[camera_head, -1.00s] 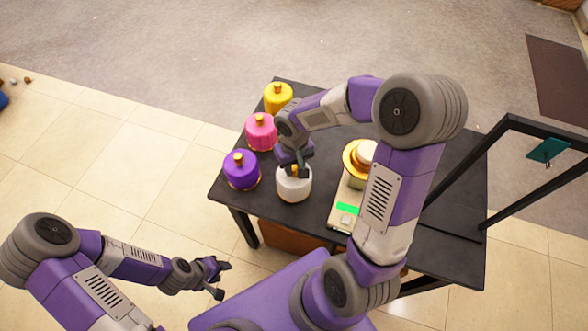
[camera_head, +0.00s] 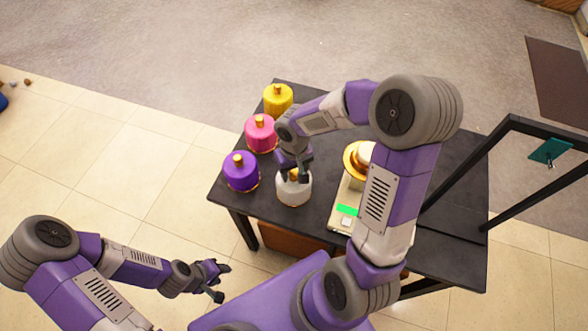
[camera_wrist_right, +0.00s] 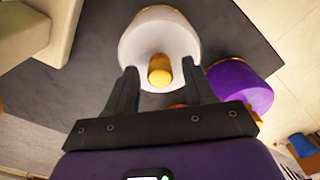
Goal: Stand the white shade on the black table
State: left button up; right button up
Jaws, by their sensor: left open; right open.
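The white shade (camera_head: 294,188) stands upright on the black table (camera_head: 320,225), near its front left part. It has a gold knob on top and a gold rim. My right gripper (camera_head: 297,172) is over the white shade, its fingers open. In the right wrist view the open fingers (camera_wrist_right: 157,88) lie on either side of the gold knob of the white shade (camera_wrist_right: 150,35), with gaps between them and the knob. My left gripper (camera_head: 222,281) is open and empty, off the table at the lower left, over the tiled floor.
Purple (camera_head: 241,171), pink (camera_head: 260,133) and yellow (camera_head: 278,98) shades stand along the table's left side. A scale-like device (camera_head: 343,218) with a green display stands to the right, carrying a gold and white piece (camera_head: 355,162). A black frame (camera_head: 500,140) rises at the right.

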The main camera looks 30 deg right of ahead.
pick_arm(q)
notch_tip(320, 180, up, 3)
jog(key=p, duration=0.3)
jog(key=shift+r, duration=0.15)
pick_arm(e)
notch_tip(320, 180, up, 12)
jog(key=shift+r, duration=0.15)
